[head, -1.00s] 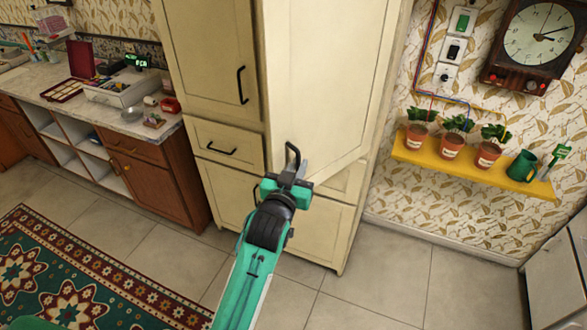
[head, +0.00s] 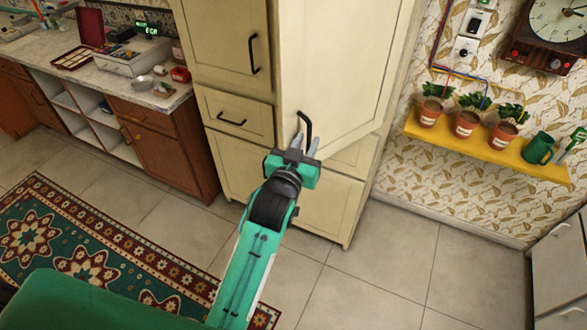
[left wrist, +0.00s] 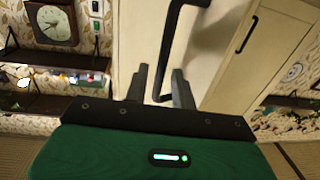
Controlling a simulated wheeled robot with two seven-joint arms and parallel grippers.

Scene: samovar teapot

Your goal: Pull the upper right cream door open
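The upper right cream door (head: 345,75) stands partly open, its handle side swung out from the tall cream cabinet (head: 228,165). Its black bar handle (head: 306,125) is near the door's lower left; it also shows in the left wrist view (left wrist: 167,55). My left gripper (head: 303,146) is at the lower end of this handle. In the left wrist view its two fingers (left wrist: 160,82) stand apart on either side of the bar, with gaps visible. My right gripper is not in view.
Left of the cabinet is a counter (head: 105,85) with a cash register (head: 133,57). On the right wall is a yellow shelf (head: 480,152) with potted plants and a green mug (head: 538,148). A patterned rug (head: 70,240) lies at left; the tiled floor in front is clear.

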